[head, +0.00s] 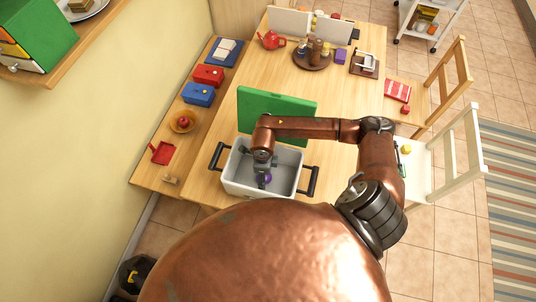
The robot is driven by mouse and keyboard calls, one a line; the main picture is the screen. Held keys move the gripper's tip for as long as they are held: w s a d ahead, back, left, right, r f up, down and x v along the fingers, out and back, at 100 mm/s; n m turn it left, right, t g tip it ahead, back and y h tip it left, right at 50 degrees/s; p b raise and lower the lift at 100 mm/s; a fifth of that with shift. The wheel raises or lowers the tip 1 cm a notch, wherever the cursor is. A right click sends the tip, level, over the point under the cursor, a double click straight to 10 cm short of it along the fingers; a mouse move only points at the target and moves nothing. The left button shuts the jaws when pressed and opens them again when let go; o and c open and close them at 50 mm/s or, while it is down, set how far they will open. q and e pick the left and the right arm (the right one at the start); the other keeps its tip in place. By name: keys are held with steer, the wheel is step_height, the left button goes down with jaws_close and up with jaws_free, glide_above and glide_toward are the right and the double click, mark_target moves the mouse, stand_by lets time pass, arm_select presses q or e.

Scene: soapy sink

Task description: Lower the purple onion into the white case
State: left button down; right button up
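The white case (287,190) is an open box with dark handles at both ends, near the front edge of the wooden table. My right arm reaches in from the right, and my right gripper (263,180) points down inside the outline of the case opening. The purple onion (267,178) shows between its fingers, which look shut on it. The fingers partly hide the onion. I cannot tell whether the onion touches the case floor. My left gripper is not in view.
A green panel (277,103) stands upright behind the case. Left of it are a wooden bowl (183,121), a blue box (198,94), a red box (208,75) and a red dustpan-like item (162,153). A white chair (440,160) stands at right.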

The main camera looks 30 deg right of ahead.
step_height(320, 180, up, 12)
stand_by(0.7)
